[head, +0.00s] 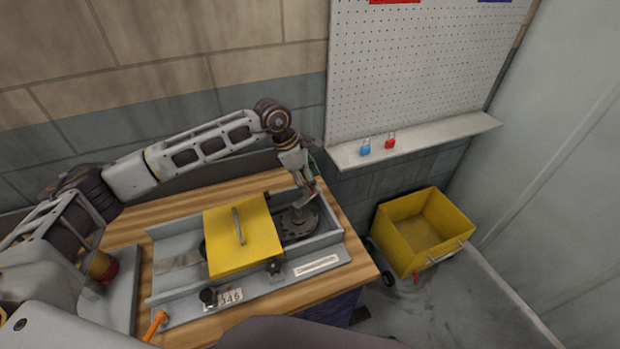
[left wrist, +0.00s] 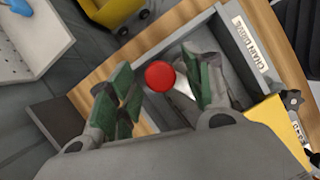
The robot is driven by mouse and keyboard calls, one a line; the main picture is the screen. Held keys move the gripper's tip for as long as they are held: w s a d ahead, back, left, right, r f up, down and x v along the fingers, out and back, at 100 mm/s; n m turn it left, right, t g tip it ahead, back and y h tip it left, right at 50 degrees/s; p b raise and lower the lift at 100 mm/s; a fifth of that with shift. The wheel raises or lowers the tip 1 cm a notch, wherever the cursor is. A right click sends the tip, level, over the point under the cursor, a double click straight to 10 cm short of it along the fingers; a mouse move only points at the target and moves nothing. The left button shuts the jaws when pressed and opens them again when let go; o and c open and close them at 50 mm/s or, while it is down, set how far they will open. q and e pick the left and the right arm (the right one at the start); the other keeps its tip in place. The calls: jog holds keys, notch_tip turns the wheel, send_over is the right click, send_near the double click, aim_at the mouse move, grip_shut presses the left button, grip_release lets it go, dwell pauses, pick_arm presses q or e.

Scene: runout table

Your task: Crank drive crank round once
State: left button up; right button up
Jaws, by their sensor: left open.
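The runout table's grey metal tray (head: 165,245) sits on a wooden bench. A dark toothed disc (head: 298,224) lies at its right end, partly behind my left gripper (head: 308,190). The gripper points down over the disc's far right side. In the left wrist view a round red knob (left wrist: 160,76), apparently the crank's handle, shows between the green-padded fingers of my open left gripper (left wrist: 160,92). A gap shows on each side of the knob; I cannot tell its depth relative to the pads. The crank's arm is mostly hidden. My right gripper is out of view.
A yellow cover (head: 225,250) with a handle stands left of the disc. A black star knob (head: 273,266), a number counter (head: 230,297) and an orange handle (head: 155,325) are along the front. A yellow bin (head: 432,255) stands on the floor right.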

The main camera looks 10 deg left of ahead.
pick_arm(q)
jog(key=shift+f, duration=0.15)
grip_shut()
dwell(0.4)
jog(key=shift+d, duration=0.1)
